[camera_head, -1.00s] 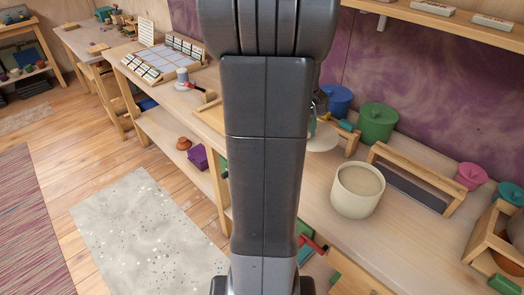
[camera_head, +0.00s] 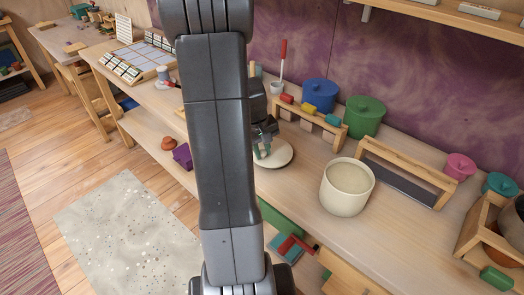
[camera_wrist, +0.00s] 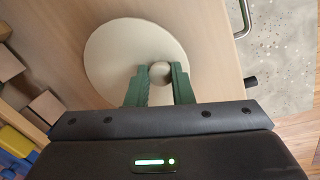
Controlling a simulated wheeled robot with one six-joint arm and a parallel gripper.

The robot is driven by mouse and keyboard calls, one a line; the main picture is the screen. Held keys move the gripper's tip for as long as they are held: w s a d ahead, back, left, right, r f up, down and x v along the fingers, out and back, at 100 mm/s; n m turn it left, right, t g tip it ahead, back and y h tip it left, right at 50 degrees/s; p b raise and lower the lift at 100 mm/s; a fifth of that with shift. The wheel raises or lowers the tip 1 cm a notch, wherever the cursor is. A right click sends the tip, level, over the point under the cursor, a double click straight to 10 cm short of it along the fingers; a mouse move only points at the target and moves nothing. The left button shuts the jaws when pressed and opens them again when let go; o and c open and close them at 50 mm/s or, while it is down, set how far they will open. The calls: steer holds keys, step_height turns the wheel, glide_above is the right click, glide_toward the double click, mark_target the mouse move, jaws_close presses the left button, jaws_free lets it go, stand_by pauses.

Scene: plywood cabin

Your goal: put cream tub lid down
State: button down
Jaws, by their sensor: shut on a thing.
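The cream tub lid (camera_head: 274,155) is a pale round disc with a small round knob. It is low over the wooden counter, left of the cream tub; I cannot tell whether it touches the wood. My gripper (camera_head: 263,140) is above it, partly hidden by my arm. In the wrist view, the green fingers of my gripper (camera_wrist: 159,82) are shut on the knob of the lid (camera_wrist: 115,55). The cream tub (camera_head: 347,187) stands open and upright on the counter.
Behind the lid is a wooden rack (camera_head: 312,120) with coloured blocks. A blue pot (camera_head: 319,93) and a green pot (camera_head: 364,116) stand behind it. A wooden frame (camera_head: 405,172) is right of the tub. The counter's front edge is close to the lid.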

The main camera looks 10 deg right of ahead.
steer(key=shift+f, duration=0.25)
steer(key=shift+f, duration=0.2)
steer(key=c, duration=1.3)
jaws_free()
steer(key=shift+r, duration=0.1)
steer(key=r, duration=0.4)
steer(key=a+r, duration=0.1)
steer(key=r, duration=0.7)
steer(key=shift+s+a, duration=0.25)
steer(key=shift+a, duration=0.15)
